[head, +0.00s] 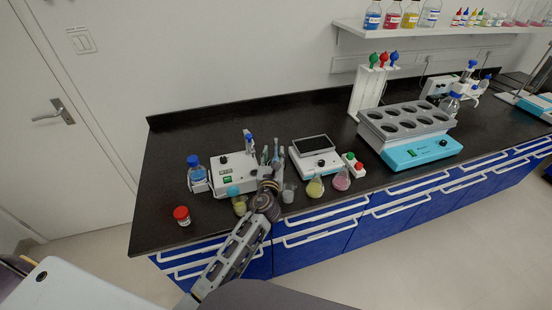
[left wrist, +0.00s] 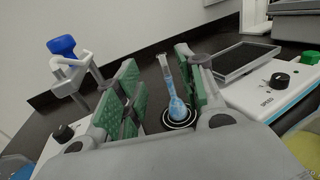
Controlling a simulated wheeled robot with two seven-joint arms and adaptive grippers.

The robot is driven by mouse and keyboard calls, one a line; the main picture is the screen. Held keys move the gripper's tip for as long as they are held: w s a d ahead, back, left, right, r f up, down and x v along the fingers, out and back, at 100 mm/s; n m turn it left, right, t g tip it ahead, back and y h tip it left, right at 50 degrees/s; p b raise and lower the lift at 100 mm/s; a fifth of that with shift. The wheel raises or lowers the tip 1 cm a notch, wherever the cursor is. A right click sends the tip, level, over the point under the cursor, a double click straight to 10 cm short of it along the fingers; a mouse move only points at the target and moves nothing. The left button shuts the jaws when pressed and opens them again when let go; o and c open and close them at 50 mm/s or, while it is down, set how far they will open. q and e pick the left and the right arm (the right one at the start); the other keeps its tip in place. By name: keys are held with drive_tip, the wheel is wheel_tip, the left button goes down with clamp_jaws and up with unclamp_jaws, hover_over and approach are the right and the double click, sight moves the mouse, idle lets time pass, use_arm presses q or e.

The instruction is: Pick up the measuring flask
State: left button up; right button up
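The measuring flask (left wrist: 173,95) has a long thin neck and blue liquid in its round bulb. It stands upright on a round, pale-rimmed dark spot in the left wrist view. My left gripper (left wrist: 157,62) is open, with its green-padded fingers on either side of the flask. The flask is nearer the right-hand finger; I cannot tell whether they touch. My right gripper is not in view.
A beaker (head: 288,193), yellow flask (head: 315,187) and pink flask (head: 341,180) stand near the front edge. A red-capped jar (head: 181,214) is left. The counter's left back is clear.

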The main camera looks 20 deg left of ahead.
sight(276, 141)
use_arm(q)
drive_tip(key=x, duration=0.4)
drive_tip(key=shift+w+a, duration=0.1)
drive_tip(key=shift+w, duration=0.3)
drive_tip(key=shift+w, duration=0.1)
drive_tip(key=shift+f+x, duration=0.2)
drive_tip(key=shift+x, duration=0.55)
drive_tip(key=shift+f+x, duration=0.15)
drive_tip(key=shift+x, duration=1.65)
clamp_jaws()
